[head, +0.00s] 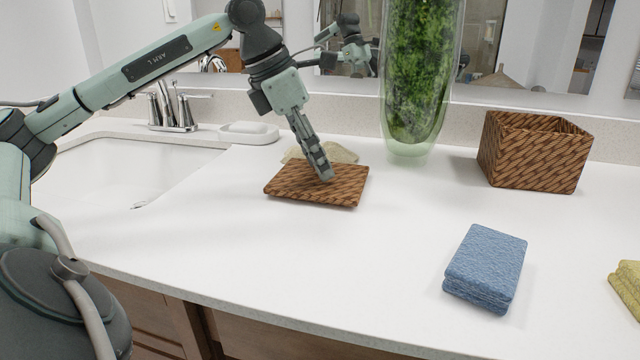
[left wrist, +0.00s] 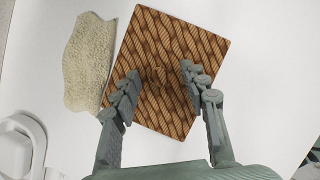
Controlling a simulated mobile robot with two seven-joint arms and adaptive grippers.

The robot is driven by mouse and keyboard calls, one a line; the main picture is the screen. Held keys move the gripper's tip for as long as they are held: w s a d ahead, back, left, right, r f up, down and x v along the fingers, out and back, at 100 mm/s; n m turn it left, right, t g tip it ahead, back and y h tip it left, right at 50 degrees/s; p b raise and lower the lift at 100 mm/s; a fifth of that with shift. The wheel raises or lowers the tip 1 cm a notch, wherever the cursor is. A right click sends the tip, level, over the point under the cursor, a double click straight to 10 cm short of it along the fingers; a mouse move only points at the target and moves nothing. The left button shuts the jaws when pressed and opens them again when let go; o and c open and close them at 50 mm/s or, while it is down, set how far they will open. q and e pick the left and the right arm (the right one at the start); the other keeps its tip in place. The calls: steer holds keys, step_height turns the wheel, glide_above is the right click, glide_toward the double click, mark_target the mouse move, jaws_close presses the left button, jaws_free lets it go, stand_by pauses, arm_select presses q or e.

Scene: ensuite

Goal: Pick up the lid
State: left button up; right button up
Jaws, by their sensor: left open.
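The lid (head: 290,183) is a flat, square, brown woven piece lying on the white counter, left of the middle in the head view. My left gripper (head: 326,176) points down over the lid. Whether the fingertips touch the lid cannot be told. My right gripper does not show.
An open woven basket (head: 535,150) stands at the right back. A tall glass vase with greenery (head: 418,80) stands behind the lid. A beige cloth (left wrist: 88,62) lies beside the lid. A folded blue towel (head: 487,262) lies front right. The sink (head: 130,170), faucet (head: 172,108) and soap dish (head: 248,133) are left.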

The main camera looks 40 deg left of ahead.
arm_select(q)
steer(key=shift+c, duration=0.5)
jaws_close()
